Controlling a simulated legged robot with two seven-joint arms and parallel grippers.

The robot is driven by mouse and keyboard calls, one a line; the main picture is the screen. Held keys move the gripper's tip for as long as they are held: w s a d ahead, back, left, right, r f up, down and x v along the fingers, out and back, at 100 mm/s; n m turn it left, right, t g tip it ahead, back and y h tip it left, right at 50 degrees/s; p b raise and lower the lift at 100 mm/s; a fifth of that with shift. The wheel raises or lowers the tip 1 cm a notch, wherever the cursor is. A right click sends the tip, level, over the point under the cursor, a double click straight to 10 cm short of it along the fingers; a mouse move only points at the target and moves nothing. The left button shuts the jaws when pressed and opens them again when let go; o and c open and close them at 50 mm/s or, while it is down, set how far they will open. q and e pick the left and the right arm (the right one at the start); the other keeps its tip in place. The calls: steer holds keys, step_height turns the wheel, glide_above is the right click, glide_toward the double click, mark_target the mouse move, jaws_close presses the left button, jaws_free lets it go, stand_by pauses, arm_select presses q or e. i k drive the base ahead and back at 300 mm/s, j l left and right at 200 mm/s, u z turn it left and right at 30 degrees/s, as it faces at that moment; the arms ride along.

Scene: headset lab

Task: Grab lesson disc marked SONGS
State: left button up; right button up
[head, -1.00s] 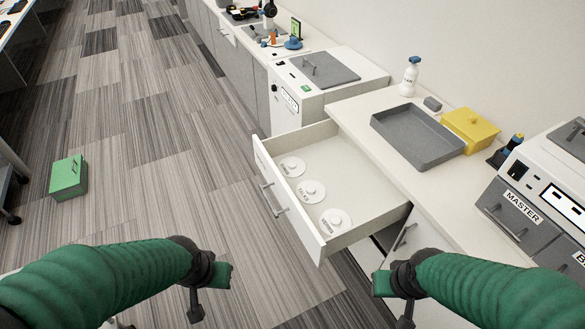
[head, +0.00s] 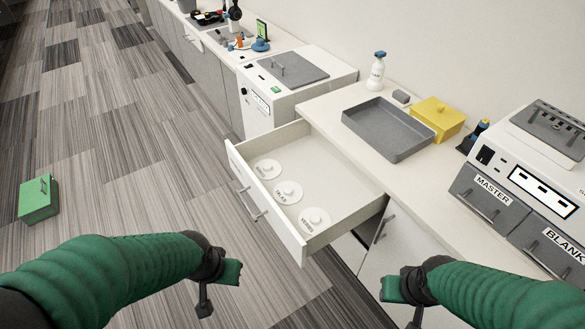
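Three white lesson discs with round knobs lie in a row in the open white drawer (head: 345,188). The far disc (head: 268,168) has a label too small to read. The middle disc (head: 287,192) and the near disc (head: 314,221) carry labels that are hard to read, so I cannot tell for sure which one says SONGS. My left gripper (head: 218,287) is in front of the drawer at lower left, apart from the discs. My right gripper (head: 400,300) is right of the drawer front, also apart from them. Neither visibly holds anything; their finger openings are unclear.
A grey tray (head: 389,152), a spray bottle (head: 376,74) and a yellow box (head: 437,122) stand on the counter. A machine (head: 535,175) with drawers marked MASTER and BLANK is at right. A green box (head: 38,208) lies on the floor at left, with open floor around it.

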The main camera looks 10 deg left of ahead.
mark_target(266, 169)
steer(key=i+j+z, duration=0.3)
steer(key=j+z, duration=0.3)
steer(key=i+j+z, duration=0.15)
steer(key=j+z, duration=0.15)
steer(key=j, duration=0.2)
steer(key=i+j, duration=0.15)
steer(key=j, duration=0.55)
steer(key=i+j+z, duration=0.15)
steer(key=j, duration=0.55)
steer(key=i+j, duration=0.1)
steer(key=j, duration=0.65)
steer(key=i+j+z, duration=0.1)
steer(key=j, duration=0.6)
steer(key=i+j+z, duration=0.1)
steer(key=j, duration=0.65)
